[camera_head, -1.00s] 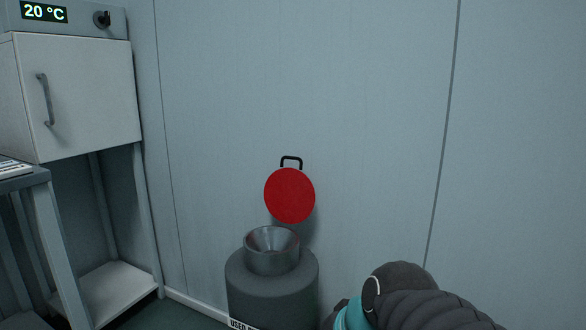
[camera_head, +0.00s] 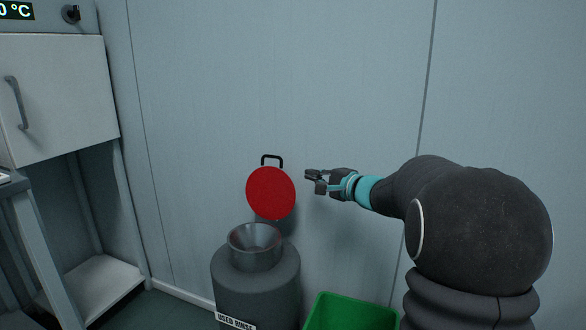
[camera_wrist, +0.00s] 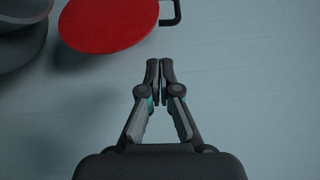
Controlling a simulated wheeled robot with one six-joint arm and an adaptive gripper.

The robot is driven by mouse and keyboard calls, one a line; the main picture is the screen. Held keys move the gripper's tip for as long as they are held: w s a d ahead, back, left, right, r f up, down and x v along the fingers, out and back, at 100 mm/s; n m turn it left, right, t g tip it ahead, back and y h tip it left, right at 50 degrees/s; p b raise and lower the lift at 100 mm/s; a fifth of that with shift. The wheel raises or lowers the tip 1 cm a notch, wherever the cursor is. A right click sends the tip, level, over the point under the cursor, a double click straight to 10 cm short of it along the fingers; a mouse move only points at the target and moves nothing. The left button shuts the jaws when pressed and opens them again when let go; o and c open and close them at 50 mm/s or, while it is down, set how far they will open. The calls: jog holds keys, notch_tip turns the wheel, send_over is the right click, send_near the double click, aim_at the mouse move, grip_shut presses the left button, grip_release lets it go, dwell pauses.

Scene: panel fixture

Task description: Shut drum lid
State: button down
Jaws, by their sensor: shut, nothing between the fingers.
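The drum (camera_head: 256,285) is a dark grey cylinder with a metal funnel mouth (camera_head: 255,240) on top. Its round red lid (camera_head: 271,193) stands raised, swung up behind the funnel, with a black loop handle (camera_head: 272,158) at its top edge. My gripper (camera_head: 309,181) is shut and empty. It is to the right of the lid, apart from it, at about the height of the lid's upper part. In the wrist view, the red lid (camera_wrist: 108,22) is at the top, beyond the shut fingertips (camera_wrist: 160,64), and part of the handle (camera_wrist: 175,12) shows at the top edge.
A green bin (camera_head: 350,314) stands right of the drum. A pale cabinet (camera_head: 55,95) on a frame with a low shelf is at the left. A plain wall (camera_head: 350,80) is close behind the drum and lid.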

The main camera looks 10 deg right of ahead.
jog(key=p+x, duration=0.1)
jog(key=x, duration=0.9)
jog(key=shift+s, duration=0.1)
jog(key=shift+s, duration=0.1)
